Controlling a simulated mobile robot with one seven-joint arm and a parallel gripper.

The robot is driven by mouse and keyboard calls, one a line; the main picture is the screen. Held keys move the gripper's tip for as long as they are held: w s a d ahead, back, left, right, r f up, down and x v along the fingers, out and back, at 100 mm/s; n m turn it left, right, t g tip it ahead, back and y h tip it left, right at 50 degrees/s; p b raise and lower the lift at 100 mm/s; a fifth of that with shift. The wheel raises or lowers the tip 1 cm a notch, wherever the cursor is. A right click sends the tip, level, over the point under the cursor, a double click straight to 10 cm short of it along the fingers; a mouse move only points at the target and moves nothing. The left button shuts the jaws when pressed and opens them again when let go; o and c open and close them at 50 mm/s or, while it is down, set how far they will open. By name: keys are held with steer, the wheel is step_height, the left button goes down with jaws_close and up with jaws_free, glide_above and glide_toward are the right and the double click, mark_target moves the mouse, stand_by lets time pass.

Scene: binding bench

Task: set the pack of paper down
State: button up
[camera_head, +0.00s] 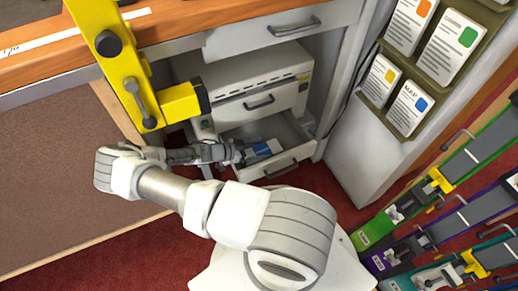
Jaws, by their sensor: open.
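A small blue-and-white pack, likely the pack of paper (264,150), lies in the open lower drawer (283,162) under the bench. My gripper (239,152) is at the left side of this drawer, close beside the pack. It is open. The fingers are small and dark in this view, and I cannot tell whether they touch the pack. Part of the drawer's left side is hidden behind my gripper and wrist.
A yellow clamp-like tool (130,75) stands at the bench edge, above my forearm. A closed drawer unit (255,85) is above the open drawer. A card rack (435,60) hangs at the right. Several coloured long tools (440,190) stand at lower right.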

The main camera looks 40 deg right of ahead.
steer(key=p+v, duration=0.2)
steer(key=v, duration=0.5)
steer(key=shift+a+r, duration=0.25)
steer(key=shift+r, duration=0.1)
